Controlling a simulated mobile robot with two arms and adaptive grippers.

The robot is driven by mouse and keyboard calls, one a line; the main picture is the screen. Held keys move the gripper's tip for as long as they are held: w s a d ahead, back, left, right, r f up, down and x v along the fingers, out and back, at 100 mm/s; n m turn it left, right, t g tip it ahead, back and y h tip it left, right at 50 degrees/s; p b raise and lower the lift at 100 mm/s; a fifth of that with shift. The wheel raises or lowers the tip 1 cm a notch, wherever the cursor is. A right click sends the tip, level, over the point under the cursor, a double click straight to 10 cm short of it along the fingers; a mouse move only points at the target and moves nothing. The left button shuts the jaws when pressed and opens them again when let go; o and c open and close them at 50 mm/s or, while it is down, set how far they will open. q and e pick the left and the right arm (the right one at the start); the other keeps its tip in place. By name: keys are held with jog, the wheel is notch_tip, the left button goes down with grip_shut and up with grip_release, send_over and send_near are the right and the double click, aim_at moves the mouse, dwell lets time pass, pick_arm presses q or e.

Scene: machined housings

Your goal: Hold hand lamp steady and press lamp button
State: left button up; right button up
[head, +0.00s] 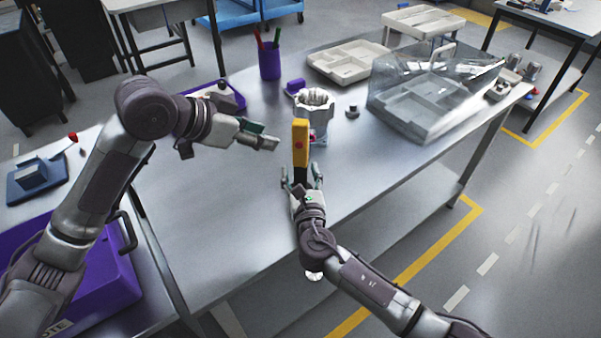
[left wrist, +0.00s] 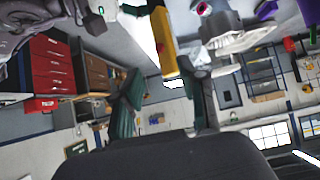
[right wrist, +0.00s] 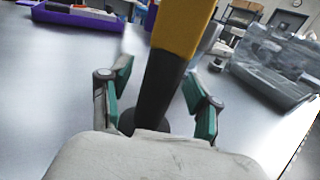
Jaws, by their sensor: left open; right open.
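The hand lamp (head: 300,138) stands upright near the table's front edge, with a yellow body, a black lower handle and a red button (head: 299,146) on its yellow face. In the right wrist view the lamp's black handle (right wrist: 163,85) is between the green-padded fingers of my right gripper (head: 301,176), with gaps on both sides. That gripper is open. My left gripper (head: 270,143) is open and empty, left of the lamp at about button height, apart from it. In the left wrist view the yellow lamp body (left wrist: 164,45) shows beyond the fingers.
A silver machined housing (head: 315,106) stands just behind the lamp. A clear-covered box (head: 415,95), a beige tray (head: 347,62) and a purple pen cup (head: 269,62) are farther back. The table (head: 220,220) is clear at the front left.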

grip_shut()
pick_arm(q)
grip_shut()
dwell(0.4)
dwell(1.0)
